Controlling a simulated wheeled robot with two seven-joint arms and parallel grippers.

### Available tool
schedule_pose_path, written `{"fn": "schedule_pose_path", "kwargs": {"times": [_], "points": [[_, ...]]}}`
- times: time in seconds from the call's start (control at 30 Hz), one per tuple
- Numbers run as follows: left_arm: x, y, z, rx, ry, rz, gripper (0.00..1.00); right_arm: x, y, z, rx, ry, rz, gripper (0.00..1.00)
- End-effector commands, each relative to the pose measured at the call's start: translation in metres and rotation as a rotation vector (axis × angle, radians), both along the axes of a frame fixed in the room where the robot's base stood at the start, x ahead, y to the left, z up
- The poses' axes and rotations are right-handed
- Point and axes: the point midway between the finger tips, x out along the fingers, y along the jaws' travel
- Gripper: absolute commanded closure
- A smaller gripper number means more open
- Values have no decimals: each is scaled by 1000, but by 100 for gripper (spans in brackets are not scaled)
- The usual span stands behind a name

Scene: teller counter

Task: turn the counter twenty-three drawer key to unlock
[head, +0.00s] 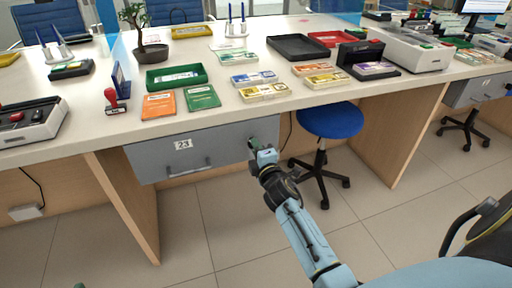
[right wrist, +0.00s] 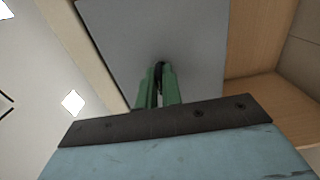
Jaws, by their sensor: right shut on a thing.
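The grey drawer (head: 215,155) marked 23 hangs under the counter, shut, with a bar handle (head: 188,168) along its front. My right gripper (head: 254,144) is at the right end of the drawer front. In the right wrist view its green fingers (right wrist: 158,88) are shut on a small dark key (right wrist: 159,70) against the grey drawer front. The fingers hide most of the key, so its turn angle cannot be told. My left gripper is not in view.
The counter top (head: 215,112) above bears a green tray (head: 176,77), booklets, banknote bundles and a stamp (head: 115,103). A blue stool (head: 331,120) stands right of my right gripper. Wooden panels (head: 128,200) flank the space below.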

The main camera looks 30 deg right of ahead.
Motion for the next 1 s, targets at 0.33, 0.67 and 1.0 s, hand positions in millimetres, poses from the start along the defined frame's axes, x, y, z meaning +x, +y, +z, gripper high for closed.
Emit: {"fn": "schedule_pose_path", "kwargs": {"times": [0.33,0.67,1.0], "points": [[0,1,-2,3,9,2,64,0,0,0,14,-3,0,100],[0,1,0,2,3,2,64,0,0,0,12,-3,0,71],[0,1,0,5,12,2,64,-4,1,0,11,-2,0,71]]}}
